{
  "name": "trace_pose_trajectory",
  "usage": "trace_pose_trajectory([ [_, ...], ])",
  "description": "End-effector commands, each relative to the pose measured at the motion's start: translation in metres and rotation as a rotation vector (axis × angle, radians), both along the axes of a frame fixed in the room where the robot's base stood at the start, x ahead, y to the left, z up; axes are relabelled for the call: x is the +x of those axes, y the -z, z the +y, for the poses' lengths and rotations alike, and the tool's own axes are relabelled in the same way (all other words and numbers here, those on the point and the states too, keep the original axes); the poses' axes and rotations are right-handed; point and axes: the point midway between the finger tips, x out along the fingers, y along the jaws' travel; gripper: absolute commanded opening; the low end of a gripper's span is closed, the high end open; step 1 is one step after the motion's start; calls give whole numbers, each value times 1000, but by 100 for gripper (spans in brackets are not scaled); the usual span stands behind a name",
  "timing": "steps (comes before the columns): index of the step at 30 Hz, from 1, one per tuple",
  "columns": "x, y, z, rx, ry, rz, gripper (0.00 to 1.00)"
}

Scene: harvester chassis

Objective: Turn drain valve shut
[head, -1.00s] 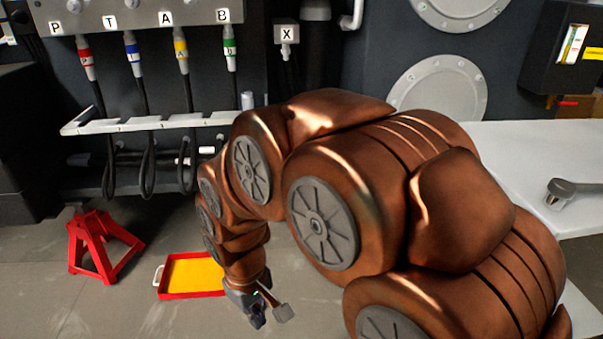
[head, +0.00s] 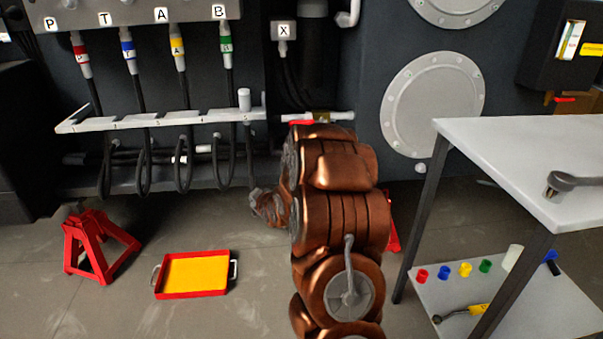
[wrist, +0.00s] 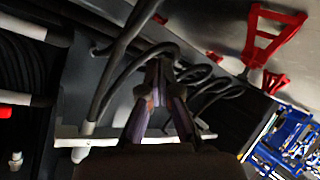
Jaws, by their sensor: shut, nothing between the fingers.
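A brass valve (head: 322,117) on a short white pipe sits low on the dark chassis wall in the head view, just above my arm. Its red handle (head: 302,122) shows partly over the top of my arm; I cannot tell how far it is turned. A red piece (wrist: 5,112) at the left edge of the wrist view may be this handle. My gripper (head: 256,198) is left of and below the valve, partly hidden by my arm. In the wrist view my gripper (wrist: 160,68) has its fingers together and empty, in front of black hoses, apart from the valve.
Black looped hoses (wrist: 125,85) hang close around my fingers, below a white rail (head: 160,121). A red jack stand (head: 98,245) and a red tray with a yellow inside (head: 161,293) are on the floor. A white table (head: 500,150) stands at right.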

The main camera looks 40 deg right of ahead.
Motion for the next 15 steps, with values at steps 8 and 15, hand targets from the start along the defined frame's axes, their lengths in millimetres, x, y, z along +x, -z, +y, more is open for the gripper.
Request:
trace_pose_trajectory([
  [8, 4, 7, -85, -162, 43, -286, 0],
  [15, -23, 6, -142, -309, 105, -503, 0],
])
